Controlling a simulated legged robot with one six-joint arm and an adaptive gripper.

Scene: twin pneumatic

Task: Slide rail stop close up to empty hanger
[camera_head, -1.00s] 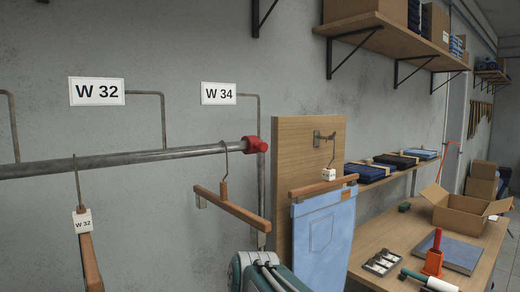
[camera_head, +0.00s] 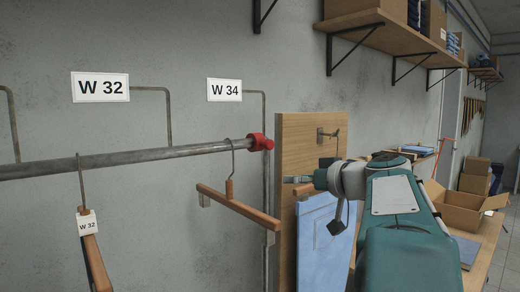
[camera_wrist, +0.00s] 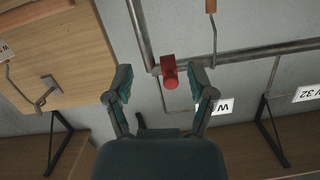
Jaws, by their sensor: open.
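The red rail stop (camera_head: 261,142) sits on the right end of the grey rail (camera_head: 140,157). It also shows in the wrist view (camera_wrist: 169,72), between and beyond my fingertips. The empty wooden hanger (camera_head: 238,208) hangs by its hook just left of the stop, with a short stretch of bare rail between them. Part of its wooden neck shows in the wrist view (camera_wrist: 211,6). My gripper (camera_head: 298,180) is open and empty, below and to the right of the stop, apart from it. Its two fingers (camera_wrist: 160,74) are spread on either side of the stop in the wrist view.
A hanger tagged W 32 (camera_head: 88,222) hangs further left. A wooden board (camera_head: 297,140) with jeans (camera_head: 312,240) stands right of the rail end. Shelf brackets (camera_head: 352,55) are above. A workbench with an open box (camera_head: 462,210) is at right.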

